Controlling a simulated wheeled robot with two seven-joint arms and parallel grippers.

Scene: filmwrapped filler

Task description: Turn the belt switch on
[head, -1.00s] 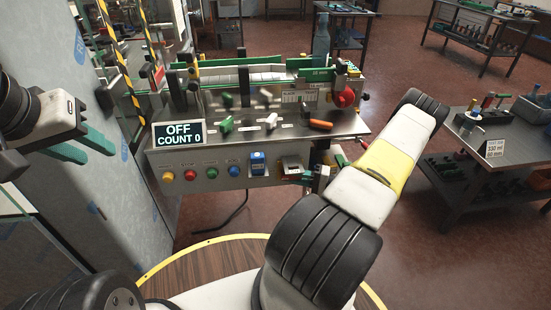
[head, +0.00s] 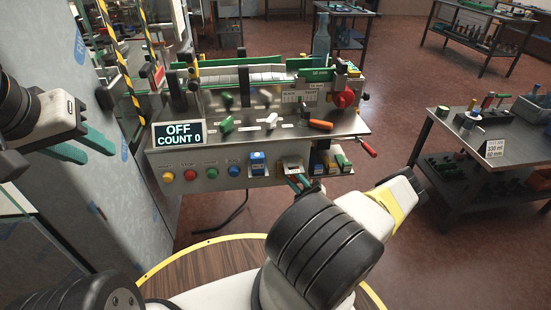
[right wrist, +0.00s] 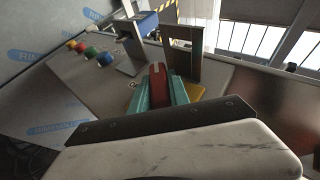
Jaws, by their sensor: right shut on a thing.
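The machine's display (head: 179,133) reads OFF, COUNT 0. On the front panel below are yellow, red, green and blue buttons, a blue switch box (head: 257,163) and a metal switch housing (head: 292,163). My right gripper (head: 299,183) is just below this housing. In the right wrist view, its teal fingers (right wrist: 163,92) are shut on a red lever-like piece (right wrist: 157,82), with a dark upright plate (right wrist: 182,50) just beyond. The fingers hide the lower part of the piece. I cannot read its label. My left gripper (head: 82,145) is open and empty at the left.
Coloured items hang in a rack (head: 330,162) right of the housing. A red-handled tool (head: 367,147) sticks out at the machine's right end. A steel side table (head: 463,140) stands at the right, with open floor between.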

